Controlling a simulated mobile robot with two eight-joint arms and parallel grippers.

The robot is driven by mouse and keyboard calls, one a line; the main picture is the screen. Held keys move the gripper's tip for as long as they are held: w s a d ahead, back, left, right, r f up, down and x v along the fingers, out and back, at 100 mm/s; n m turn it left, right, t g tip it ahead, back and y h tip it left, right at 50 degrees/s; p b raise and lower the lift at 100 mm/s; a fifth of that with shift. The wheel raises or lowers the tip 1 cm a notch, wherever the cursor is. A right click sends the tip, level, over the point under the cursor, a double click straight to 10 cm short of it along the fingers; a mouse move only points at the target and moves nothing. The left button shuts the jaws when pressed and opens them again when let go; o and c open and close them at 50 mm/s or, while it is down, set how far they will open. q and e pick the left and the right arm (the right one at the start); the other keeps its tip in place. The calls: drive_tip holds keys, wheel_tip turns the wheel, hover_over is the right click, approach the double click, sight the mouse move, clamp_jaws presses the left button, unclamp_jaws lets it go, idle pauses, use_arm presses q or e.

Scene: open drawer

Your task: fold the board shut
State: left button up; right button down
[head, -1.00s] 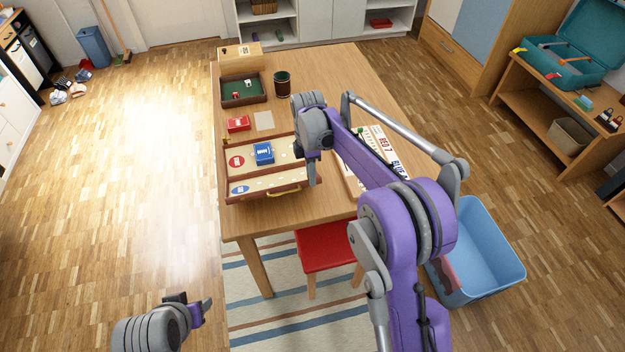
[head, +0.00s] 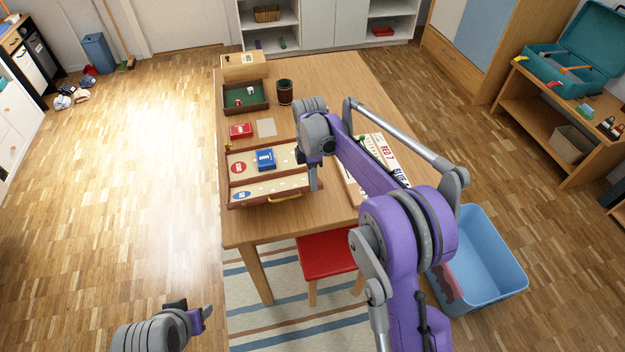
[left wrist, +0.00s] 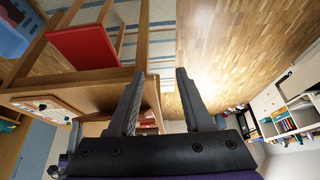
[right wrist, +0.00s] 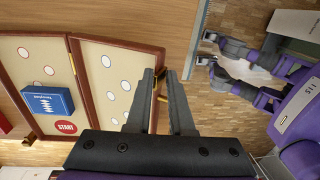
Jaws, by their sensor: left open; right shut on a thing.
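The board (head: 265,190) lies open on the table, with two cream leaves in brown frames. A blue box (head: 265,158) rests on its far leaf; it also shows in the right wrist view (right wrist: 48,101). A brass handle (head: 285,198) is on the near leaf's front edge. My right gripper (head: 313,186) is at the right part of that edge. In the right wrist view my right gripper (right wrist: 161,80) is shut on the handle (right wrist: 161,98), partly hidden by the fingers. My left gripper (head: 194,308) is open and empty, low at the left, away from the table.
A red card box (head: 240,131), a green-lined dice tray (head: 245,96) and a dark cup (head: 285,92) stand behind the board. Another game board (head: 385,160) lies to the right, partly behind my arm. A red stool (head: 325,258) and a blue bin (head: 480,260) stand in front.

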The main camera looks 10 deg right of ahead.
idle(0.5)
use_arm(q)
drive_tip(key=shift+w, duration=0.1)
drive_tip(key=c, duration=0.4)
drive_tip(key=shift+w+d+f+m, duration=0.1)
drive_tip(key=shift+w+d+m, duration=0.15)
drive_tip(key=shift+m, duration=0.45)
drive_tip(key=shift+c, duration=1)
drive_tip(key=w+m, duration=0.1)
drive_tip(key=m, duration=0.1)
drive_tip(key=w+d+m, duration=0.1)
drive_tip(key=w+m, duration=0.1)
drive_tip(key=m, duration=0.1)
drive_tip(key=w+d+f+m+y, duration=0.1)
drive_tip(key=m, duration=0.1)
drive_tip(key=shift+w+d+m+t, duration=0.25)
drive_tip(key=shift+w+m+t, duration=0.05)
clamp_jaws()
drive_tip(key=w+d+f+m+t, duration=0.1)
drive_tip(key=w+d+m+t, duration=0.25)
drive_tip(key=d+m, duration=0.85)
drive_tip(key=w+d+f+m+t, duration=0.2)
drive_tip(key=w+d+m+t, duration=0.15)
drive_tip(key=d+m, duration=0.85)
drive_tip(key=w+a+f+m, duration=0.1)
drive_tip(key=w+a+m, duration=0.1)
drive_tip(key=w, duration=0.9)
drive_tip(key=shift+w+a+f+m+h, duration=0.15)
drive_tip(key=shift+a+m+h, duration=0.15)
drive_tip(key=shift+a, duration=0.1)
